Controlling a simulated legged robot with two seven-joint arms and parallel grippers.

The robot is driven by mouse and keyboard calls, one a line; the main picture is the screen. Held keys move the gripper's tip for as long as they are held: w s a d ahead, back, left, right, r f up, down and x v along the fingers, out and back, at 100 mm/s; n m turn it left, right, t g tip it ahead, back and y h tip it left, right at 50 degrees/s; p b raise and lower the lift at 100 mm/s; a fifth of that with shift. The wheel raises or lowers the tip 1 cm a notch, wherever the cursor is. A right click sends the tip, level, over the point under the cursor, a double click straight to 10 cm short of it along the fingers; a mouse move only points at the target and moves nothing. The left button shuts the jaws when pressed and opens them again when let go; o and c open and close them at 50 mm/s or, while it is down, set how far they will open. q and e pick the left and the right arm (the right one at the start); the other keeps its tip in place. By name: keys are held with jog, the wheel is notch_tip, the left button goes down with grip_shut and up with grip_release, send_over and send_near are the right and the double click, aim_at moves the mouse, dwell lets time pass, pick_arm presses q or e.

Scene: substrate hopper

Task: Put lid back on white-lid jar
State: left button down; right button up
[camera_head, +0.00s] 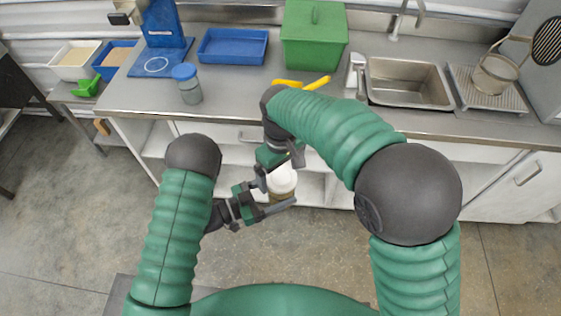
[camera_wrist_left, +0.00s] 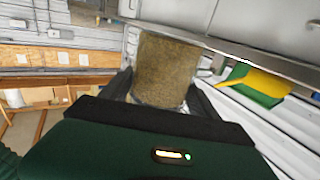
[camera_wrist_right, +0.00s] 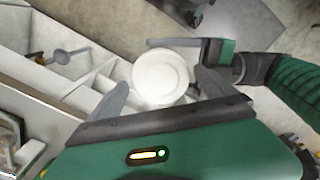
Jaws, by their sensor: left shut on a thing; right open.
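The white-lid jar (camera_head: 281,194) is held upright in front of the counter in the head view, between the fingers of my left gripper (camera_head: 278,193). Its brown-filled body (camera_wrist_left: 165,70) shows between those fingers in the left wrist view. The white lid (camera_head: 281,178) sits at the jar's top; it shows from above as a white disc in the right wrist view (camera_wrist_right: 160,75). I cannot tell how firmly it is seated. My right gripper (camera_head: 284,160) is open just above the jar, with its fingers on either side of the lid in the right wrist view.
The counter (camera_head: 225,107) lies just beyond both grippers. On it are a blue-lidded jar (camera_head: 188,88), a blue tray (camera_head: 232,46), a green bin (camera_head: 315,38) and a yellow-handled tool (camera_head: 318,83).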

jog(key=shift+f, duration=0.45)
jog(key=shift+c, duration=0.4)
jog(key=c, duration=1.4)
jog(key=o, duration=1.6)
jog(key=shift+r, duration=0.1)
notch_tip(320, 180, up, 12)
